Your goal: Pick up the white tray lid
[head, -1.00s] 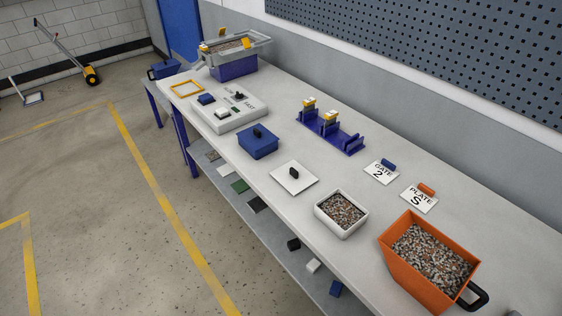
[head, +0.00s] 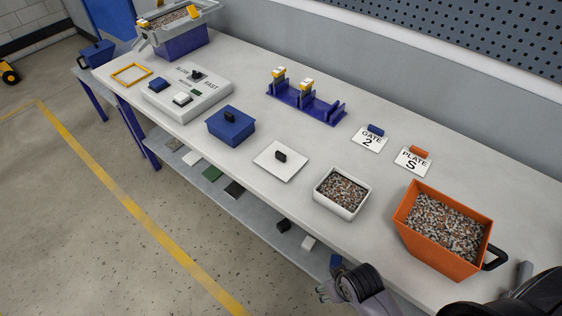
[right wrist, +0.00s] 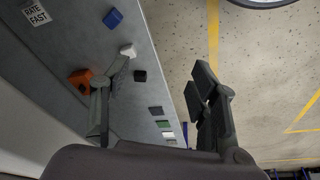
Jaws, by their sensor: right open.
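The white tray lid (head: 269,163) is a flat square plate with a black handle knob on top. It lies flat on the bench in the head view, between the blue lidded box (head: 232,126) and the white tray (head: 342,193) full of mixed granules. My right gripper (head: 328,290) is at the bottom of the head view, beyond the bench's front edge, below and right of the lid and apart from it. In the right wrist view its fingers (right wrist: 160,80) are spread with nothing between them. The lid is not seen there. My left gripper is not in view.
An orange bin (head: 445,230) of granules stands at the right. A purple rack (head: 307,107) and two label cards (head: 369,139) lie behind. A control box (head: 190,95) stands farther left. A lower shelf (head: 262,222) holds several small blocks. Bench around the lid is clear.

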